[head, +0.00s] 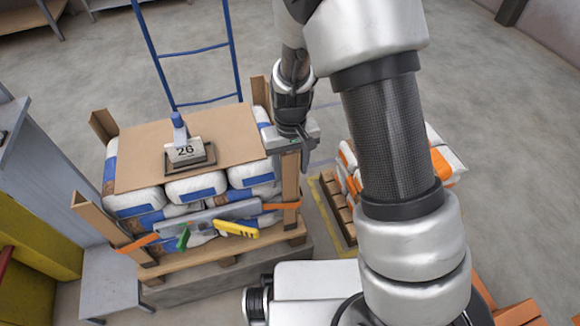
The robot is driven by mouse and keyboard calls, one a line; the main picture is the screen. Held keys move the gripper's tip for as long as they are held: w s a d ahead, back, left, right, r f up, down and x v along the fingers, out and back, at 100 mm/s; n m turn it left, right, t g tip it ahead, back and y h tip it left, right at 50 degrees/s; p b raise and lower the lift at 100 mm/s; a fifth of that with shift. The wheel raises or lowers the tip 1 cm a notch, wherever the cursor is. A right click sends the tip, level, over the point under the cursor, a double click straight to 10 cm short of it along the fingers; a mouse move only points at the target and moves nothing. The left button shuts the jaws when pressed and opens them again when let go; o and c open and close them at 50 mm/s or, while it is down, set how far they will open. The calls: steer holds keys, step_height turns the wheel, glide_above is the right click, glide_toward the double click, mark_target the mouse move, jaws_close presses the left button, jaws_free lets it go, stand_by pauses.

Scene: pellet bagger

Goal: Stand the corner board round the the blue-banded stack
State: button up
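The blue-banded stack (195,188) is white sacks with blue bands on a wooden pallet (225,255), topped by a brown cardboard sheet (135,150). Tan corner boards stand at its corners: back left (103,126), front left (103,222), back right (260,93) and front right (290,185). The front-left board leans outward. My gripper (291,146) is at the top of the front-right board and covers its upper end. That board looks about upright against the sacks. The fingertips are not clear enough to tell whether they are closed on it.
A block marked 26 (187,153) in a dark tray sits on the sheet. A grey bar (210,216), orange strap (282,206), and yellow (236,229) and green tools are at the stack's front. An orange-banded stack (446,162) stands right; a blue frame (190,50) stands behind.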

steer(key=shift+o, duration=0.6)
steer(key=shift+w+a+r, duration=0.1)
steer(key=shift+w+a, duration=0.1)
steer(key=shift+a, duration=0.05)
steer(key=shift+r, duration=0.1)
steer(key=shift+a+r, duration=0.1)
steer(key=shift+r, duration=0.3)
step_height(320, 180, up, 16)
steer(key=p, duration=0.4)
steer(key=shift+s+d+p, duration=0.2)
steer(key=shift+d+p, duration=0.05)
steer(key=shift+p, duration=0.15)
steer(key=shift+r, duration=0.1)
